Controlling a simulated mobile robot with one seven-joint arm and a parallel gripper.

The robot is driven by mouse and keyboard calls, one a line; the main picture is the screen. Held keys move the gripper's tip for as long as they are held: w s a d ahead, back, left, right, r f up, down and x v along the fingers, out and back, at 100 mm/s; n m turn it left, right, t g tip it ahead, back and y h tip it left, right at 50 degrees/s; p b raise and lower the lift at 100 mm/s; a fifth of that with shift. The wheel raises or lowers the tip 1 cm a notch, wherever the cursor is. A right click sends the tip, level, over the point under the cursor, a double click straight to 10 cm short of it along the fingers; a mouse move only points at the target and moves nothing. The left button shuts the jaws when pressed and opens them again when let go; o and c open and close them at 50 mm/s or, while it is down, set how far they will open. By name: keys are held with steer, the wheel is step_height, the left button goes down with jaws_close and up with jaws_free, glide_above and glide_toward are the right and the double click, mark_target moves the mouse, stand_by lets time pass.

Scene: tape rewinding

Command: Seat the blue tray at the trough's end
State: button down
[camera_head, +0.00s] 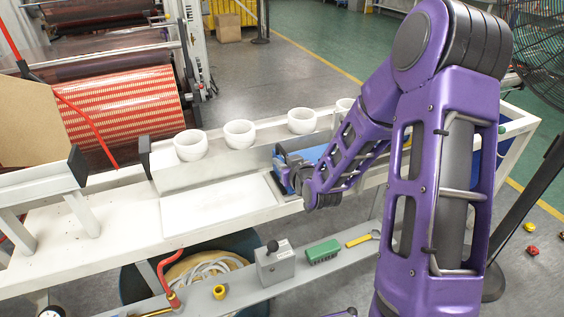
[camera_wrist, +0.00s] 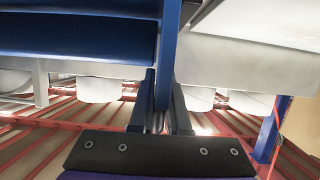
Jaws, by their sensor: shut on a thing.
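The blue tray (camera_head: 314,153) is at the right end of the white trough (camera_head: 225,165), largely hidden behind my purple arm. My gripper (camera_wrist: 160,118) is shut on a thin upright wall of the blue tray (camera_wrist: 75,38). In the head view, the dark gripper (camera_head: 284,164) is at the tray's left side, with its fingertips hard to make out. In the wrist view the trough (camera_wrist: 235,62) is to the right of the held wall, close to it. I cannot tell whether tray and trough touch.
Several white cups (camera_head: 239,133) stand in a row along the trough's back. A white panel (camera_head: 218,205) lies on the bench in front. A lower shelf holds a grey lever box (camera_head: 276,265), a green brush (camera_head: 322,251) and a yellow wrench (camera_head: 362,239). A striped roll (camera_head: 120,105) stands behind.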

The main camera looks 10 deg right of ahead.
steer(key=shift+d+f, duration=0.15)
steer(key=shift+f, duration=0.15)
stand_by(0.7)
steer(key=c, duration=0.8)
jaws_free()
steer(key=shift+s, duration=0.15)
